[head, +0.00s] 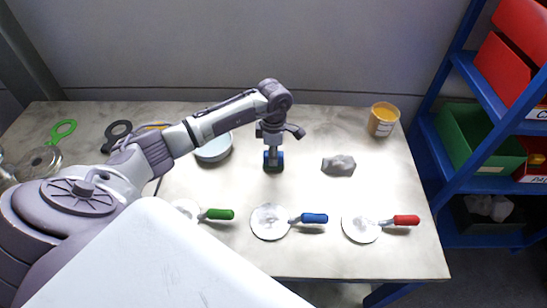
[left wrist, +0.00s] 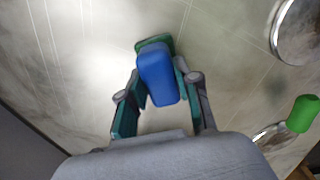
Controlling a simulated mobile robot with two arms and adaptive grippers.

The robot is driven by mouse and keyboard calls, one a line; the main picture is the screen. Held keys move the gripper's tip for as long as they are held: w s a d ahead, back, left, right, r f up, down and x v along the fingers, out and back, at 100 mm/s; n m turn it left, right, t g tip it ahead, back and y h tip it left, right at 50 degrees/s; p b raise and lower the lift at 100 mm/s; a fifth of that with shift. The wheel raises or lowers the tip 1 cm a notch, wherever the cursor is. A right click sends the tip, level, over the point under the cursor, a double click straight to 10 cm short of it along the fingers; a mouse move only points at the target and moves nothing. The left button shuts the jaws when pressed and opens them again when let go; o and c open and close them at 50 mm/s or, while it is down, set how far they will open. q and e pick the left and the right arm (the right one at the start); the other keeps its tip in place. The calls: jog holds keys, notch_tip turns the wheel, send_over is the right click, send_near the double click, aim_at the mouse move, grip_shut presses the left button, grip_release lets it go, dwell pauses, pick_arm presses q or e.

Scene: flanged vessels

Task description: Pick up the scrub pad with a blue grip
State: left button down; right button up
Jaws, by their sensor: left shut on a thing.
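The scrub pad with a blue grip (left wrist: 156,72) is between the fingers of my left gripper (left wrist: 157,80) in the left wrist view. Its grip is a rounded blue block, and a dark green pad edge shows beyond it. My left gripper is shut on the blue grip, with one finger on each side. In the head view my left gripper (head: 273,150) points down over the middle of the table, and a little of the blue grip (head: 273,158) shows at its fingers. I cannot tell whether the pad touches the table. My right gripper is not in view.
Round pale discs with a green handle (head: 220,214), a blue handle (head: 314,218) and a red handle (head: 406,220) lie along the front. A grey lump (head: 339,165), an orange-topped tub (head: 383,119) and a round tin (head: 213,150) stand nearby. A blue shelf (head: 455,150) is at the right.

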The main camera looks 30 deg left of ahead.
pick_arm(q)
jog(key=shift+r+b, duration=0.3)
jog(key=shift+r, duration=0.2)
jog(key=r+b, duration=0.1)
jog(key=d+r, duration=0.1)
jog(key=r, duration=0.1)
jog(key=shift+d+r+b, duration=0.2)
jog(key=shift+r+b, duration=0.1)
jog(key=shift+b, duration=0.1)
jog(key=d+r+b, duration=0.2)
jog(key=d+r, duration=0.4)
jog(key=d, duration=0.4)
jog(key=shift+s+d+r+b, duration=0.15)
jog(key=shift+s+r+b, duration=0.1)
jog(key=shift+b, duration=0.15)
